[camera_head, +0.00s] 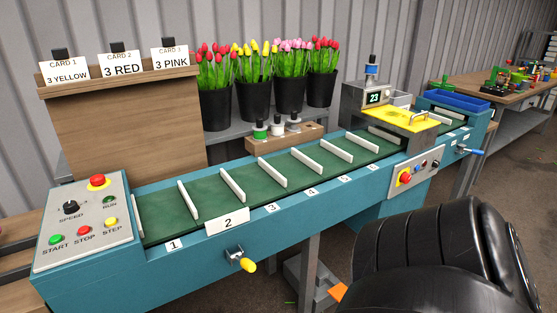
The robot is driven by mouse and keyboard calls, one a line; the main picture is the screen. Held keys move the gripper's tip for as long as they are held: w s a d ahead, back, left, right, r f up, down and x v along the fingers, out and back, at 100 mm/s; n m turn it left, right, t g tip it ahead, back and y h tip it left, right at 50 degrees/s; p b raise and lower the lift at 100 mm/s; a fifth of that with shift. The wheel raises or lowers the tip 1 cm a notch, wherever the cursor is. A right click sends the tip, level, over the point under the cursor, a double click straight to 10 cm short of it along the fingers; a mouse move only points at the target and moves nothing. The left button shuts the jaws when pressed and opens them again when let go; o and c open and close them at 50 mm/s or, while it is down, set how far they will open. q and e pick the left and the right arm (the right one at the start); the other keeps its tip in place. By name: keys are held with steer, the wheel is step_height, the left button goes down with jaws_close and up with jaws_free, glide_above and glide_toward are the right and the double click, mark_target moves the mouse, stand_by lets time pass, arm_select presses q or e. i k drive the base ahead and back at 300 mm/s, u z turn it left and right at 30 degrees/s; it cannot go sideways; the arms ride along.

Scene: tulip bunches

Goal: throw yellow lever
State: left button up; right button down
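The yellow lever (247,264) sticks out from a small metal bracket on the front of the teal conveyor (190,280), below the white number 2 plate (227,221). Its yellow knob points down and to the right. Nothing touches it. A large black part of my arm fills the lower right of the head view. I see no gripper fingers there, and my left gripper is not in view either.
A control panel (88,215) stands at the conveyor's left end. A blue-handled lever (470,152) is on the front at the far right. Black buckets of tulips (253,97) stand behind the belt (230,194). The space in front of the yellow lever looks free.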

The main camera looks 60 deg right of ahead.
mark_target(249, 266)
steer(key=z, duration=0.4)
steer(key=i, duration=0.4)
steer(key=z, duration=2.75)
steer(key=k, duration=0.45)
steer(key=u, duration=0.4)
